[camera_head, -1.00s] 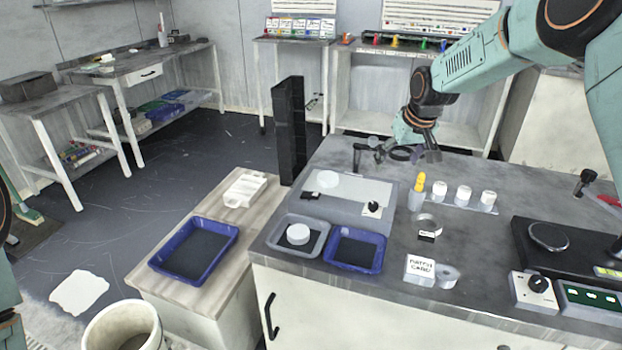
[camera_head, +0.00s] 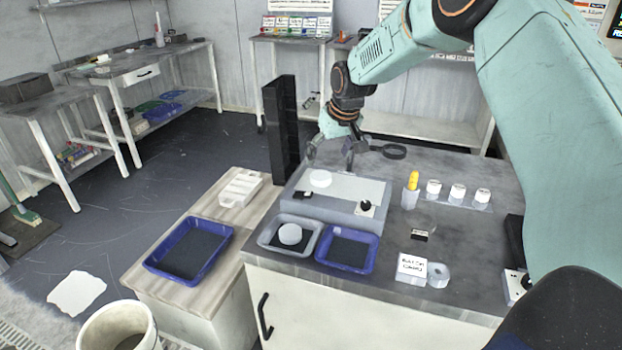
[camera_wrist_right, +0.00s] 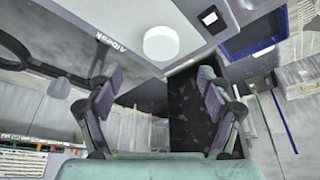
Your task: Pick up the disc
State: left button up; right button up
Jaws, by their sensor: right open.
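A white disc (camera_head: 320,179) lies on the grey flat-topped unit at the back left of the counter. In the right wrist view this disc (camera_wrist_right: 161,43) shows ahead of the fingertips, about midway between them. My right gripper (camera_head: 331,156) is open and empty, pointing down just behind the disc, apart from it. Its two spread fingers also show in the wrist view (camera_wrist_right: 160,82). A second, thicker-looking white round piece (camera_head: 290,234) sits in a light grey tray (camera_head: 264,240) at the counter's front left. My left gripper is not in view.
A magnifier ring (camera_head: 395,152) stands right of my gripper. A tall black panel (camera_head: 279,125) rises behind the unit. A knob (camera_head: 367,205) sits on the unit's front. Blue tray (camera_head: 375,256), white-capped jars (camera_head: 457,191) and a yellow-topped bottle (camera_head: 412,180) stand nearby.

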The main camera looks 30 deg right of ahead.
aim_at(321, 175)
jog(key=shift+w+a+f, duration=0.15)
jog(key=shift+a+f, duration=0.1)
jog(key=shift+f, duration=0.2)
jog(key=b+x, duration=0.1)
jog(key=x, duration=0.2)
jog(key=b+x, duration=0.1)
jog(key=x, duration=0.1)
jog(key=shift+d+f, duration=0.2)
jog(key=shift+f, duration=0.2)
jog(key=shift+w+a+f+b, duration=0.1)
jog(key=shift+w+f+b, duration=0.25)
jog(key=shift+f, duration=0.05)
jog(key=shift+w, duration=0.1)
jog(key=shift+c, duration=0.2)
jog(key=c, duration=1.3)
